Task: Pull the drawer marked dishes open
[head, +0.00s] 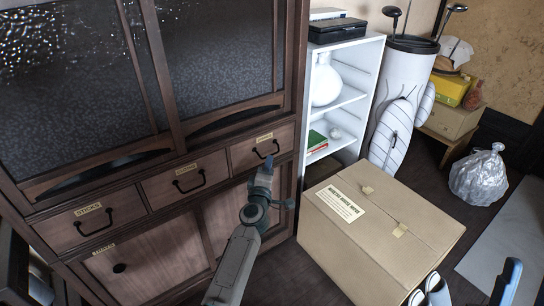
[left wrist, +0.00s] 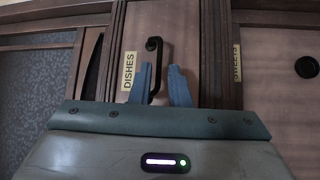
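The drawer marked dishes (left wrist: 131,30) is in the left wrist view, with its label standing sideways and a black loop handle (left wrist: 154,48). My left gripper (left wrist: 160,85) is open, its two blue fingers apart. The handle's near end shows between the fingers; I cannot tell whether they touch it. In the head view, my left gripper (head: 265,175) is just below the handle of the rightmost of three drawers (head: 240,155), whose label is too small to read. All three drawers look shut.
The dark wooden cabinet (head: 150,80) has glass doors above the drawers and wooden doors (head: 150,270) below. A large cardboard box (head: 385,235) stands on the floor to the right of my left arm. A white shelf (head: 350,95) stands behind it.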

